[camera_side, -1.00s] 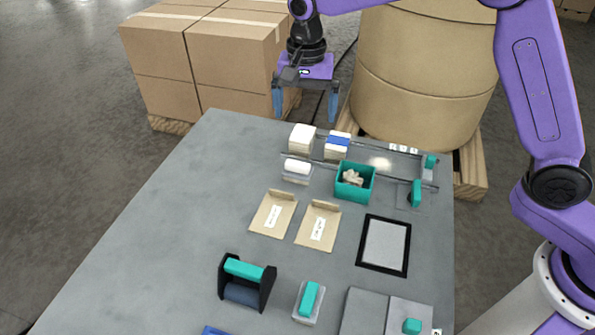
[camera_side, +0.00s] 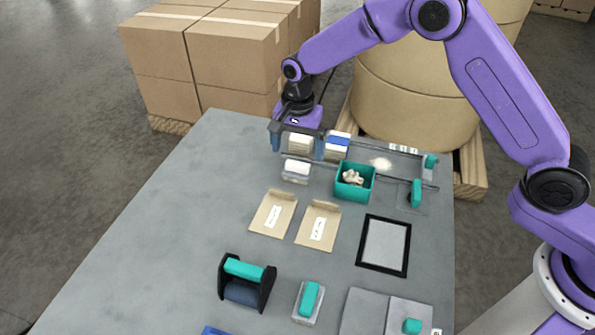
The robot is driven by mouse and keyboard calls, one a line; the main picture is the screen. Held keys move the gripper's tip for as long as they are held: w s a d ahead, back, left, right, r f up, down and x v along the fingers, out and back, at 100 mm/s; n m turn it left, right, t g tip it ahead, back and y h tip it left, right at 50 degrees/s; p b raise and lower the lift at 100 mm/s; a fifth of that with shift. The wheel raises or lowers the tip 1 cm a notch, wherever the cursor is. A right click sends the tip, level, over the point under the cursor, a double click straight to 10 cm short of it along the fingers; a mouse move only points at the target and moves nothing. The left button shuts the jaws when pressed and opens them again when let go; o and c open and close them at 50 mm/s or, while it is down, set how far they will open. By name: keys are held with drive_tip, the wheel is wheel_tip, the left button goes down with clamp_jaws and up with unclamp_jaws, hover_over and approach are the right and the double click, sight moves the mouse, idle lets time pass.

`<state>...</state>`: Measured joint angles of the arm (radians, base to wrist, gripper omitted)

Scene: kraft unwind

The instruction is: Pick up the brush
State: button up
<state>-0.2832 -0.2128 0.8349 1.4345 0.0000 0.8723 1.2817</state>
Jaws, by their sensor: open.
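My gripper (camera_side: 298,146) is open at the back left of the table, with one finger on each side of a stack of pale cards or blocks (camera_side: 300,142). It holds nothing that I can see, and I cannot tell whether the fingers touch the stack. No thing is plainly a brush. A teal-handled thing on a pale grey block (camera_side: 309,301) at the front has a brush-like shape, but I cannot be sure of it. My gripper is far from it.
A teal bin (camera_side: 355,193) with pale pieces stands near thin rails. A white-topped block (camera_side: 296,170), a blue-banded stack (camera_side: 337,146), two kraft envelopes (camera_side: 318,226), a black-framed pad (camera_side: 384,246) and a black roller stand (camera_side: 246,284) share the table (camera_side: 165,225). Its left side is clear.

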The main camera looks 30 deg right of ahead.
sight(297, 164)
drive_tip(key=shift+s+a+f, duration=0.1)
drive_tip(key=shift+f, duration=3)
drive_tip(key=c, duration=1.1)
